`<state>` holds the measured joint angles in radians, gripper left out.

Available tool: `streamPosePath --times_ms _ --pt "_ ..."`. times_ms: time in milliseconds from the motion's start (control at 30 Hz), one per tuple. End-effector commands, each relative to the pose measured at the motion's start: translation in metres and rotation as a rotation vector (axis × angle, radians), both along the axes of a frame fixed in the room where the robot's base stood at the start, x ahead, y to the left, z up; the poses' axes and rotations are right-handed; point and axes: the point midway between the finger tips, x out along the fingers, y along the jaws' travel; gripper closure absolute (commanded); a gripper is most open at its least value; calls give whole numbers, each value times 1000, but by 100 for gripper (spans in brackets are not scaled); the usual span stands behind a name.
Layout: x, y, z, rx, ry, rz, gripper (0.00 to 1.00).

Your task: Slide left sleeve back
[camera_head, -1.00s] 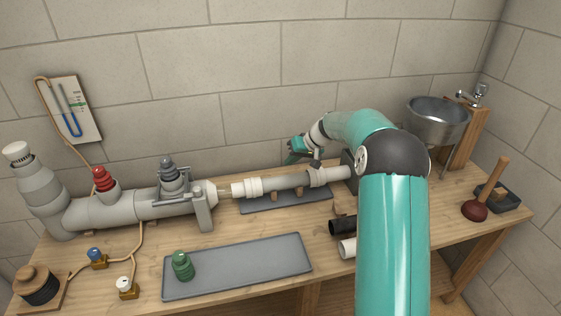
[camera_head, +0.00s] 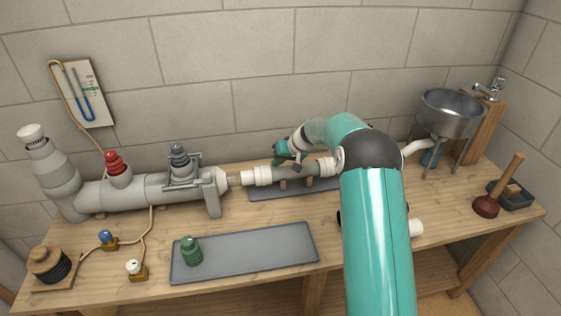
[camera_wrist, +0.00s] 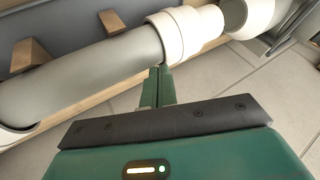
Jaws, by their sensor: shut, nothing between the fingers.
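The left sleeve (camera_head: 262,175) is a white collar at the left end of the grey pipe piece (camera_head: 298,168). In the wrist view the left sleeve (camera_wrist: 186,33) sits around the pipe (camera_wrist: 85,75), beside a gap before another pipe end (camera_wrist: 250,15). My gripper (camera_head: 279,160) is on the wall side of the pipe, just right of the left sleeve. In the wrist view its shut fingers (camera_wrist: 158,82) are close to the sleeve's edge and hold nothing. I cannot tell whether they touch it. The right sleeve (camera_wrist: 14,136) shows at the wrist view's left edge.
The pipe rests on wooden blocks over a grey tray (camera_head: 262,194). A clamp (camera_head: 215,190) and the fixed pipe assembly (camera_head: 140,190) stand left. A grey mat (camera_head: 245,252) with a green fitting (camera_head: 191,250) lies in front. The wall is close behind; a sink (camera_head: 452,113) stands right.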

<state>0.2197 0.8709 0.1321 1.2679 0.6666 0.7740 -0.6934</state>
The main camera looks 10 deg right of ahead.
Motion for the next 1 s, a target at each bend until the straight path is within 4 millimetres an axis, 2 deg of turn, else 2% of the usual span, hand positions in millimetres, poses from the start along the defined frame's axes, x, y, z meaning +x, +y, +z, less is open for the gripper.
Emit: streamPosePath --times_ms 167,400,467,1000 --pt "0 7 0 0 1 2 100" --pt "0 48 0 1 0 5 100" --pt "0 53 0 2 1 4 100" --pt "0 52 0 0 1 2 100"
